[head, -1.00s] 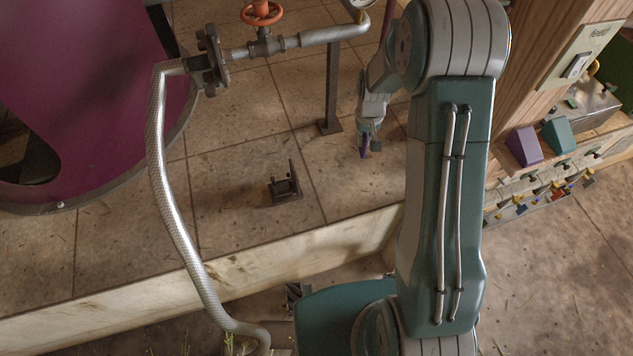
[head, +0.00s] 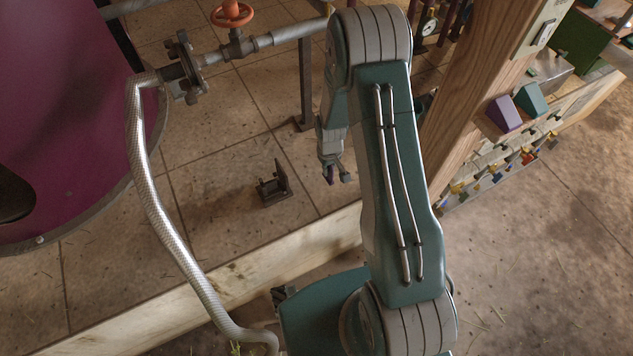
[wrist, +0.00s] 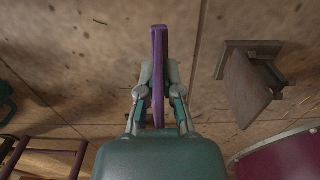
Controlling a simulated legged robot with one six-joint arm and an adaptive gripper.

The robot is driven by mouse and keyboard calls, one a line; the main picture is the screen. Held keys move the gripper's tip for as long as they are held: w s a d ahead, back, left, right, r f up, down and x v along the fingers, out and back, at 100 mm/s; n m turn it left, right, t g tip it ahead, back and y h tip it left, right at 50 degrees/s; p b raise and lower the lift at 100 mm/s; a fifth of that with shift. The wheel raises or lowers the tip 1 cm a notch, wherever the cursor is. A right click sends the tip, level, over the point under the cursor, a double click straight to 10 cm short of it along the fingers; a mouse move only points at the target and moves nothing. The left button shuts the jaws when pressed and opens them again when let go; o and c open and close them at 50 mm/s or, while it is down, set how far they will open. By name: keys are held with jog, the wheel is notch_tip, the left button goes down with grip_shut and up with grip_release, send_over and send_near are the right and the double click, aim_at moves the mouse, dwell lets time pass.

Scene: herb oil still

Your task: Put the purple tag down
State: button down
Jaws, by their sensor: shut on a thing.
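The purple tag (wrist: 159,62) is a thin flat piece held on edge between the two fingers of my gripper (wrist: 158,82) in the wrist view. It sticks out past the fingertips, over the tan tiled floor. My gripper (head: 337,176) hangs low above the tiles in the head view, just left of my upper arm. Only a small dark purple bit of the tag shows there. The wrist view does not settle how high the tag is above the floor.
A dark metal bracket (head: 273,186) stands on the tiles left of my gripper; it also shows in the wrist view (wrist: 248,80). A post (head: 305,85) and a pipe with an orange valve wheel (head: 232,14) stand behind. A purple drum (head: 65,110) is at left. Tiles around the tag look clear.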

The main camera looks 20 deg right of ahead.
jog(key=f, duration=0.1)
jog(key=a+f, duration=0.1)
jog(key=f, duration=0.1)
jog(key=shift+w+a+f, duration=0.15)
jog(key=shift+w+a, duration=0.1)
jog(key=shift+a, duration=0.05)
jog(key=f, duration=0.2)
jog(key=a+f, duration=0.1)
jog(key=f, duration=0.1)
jog(key=shift+w+a, duration=0.1)
jog(key=shift+a, duration=0.1)
jog(key=shift+d, duration=0.15)
jog(key=c, duration=0.8)
grip_release()
jog(key=shift+d+f, duration=0.1)
jog(key=shift+d, duration=0.1)
jog(key=shift+a, duration=0.2)
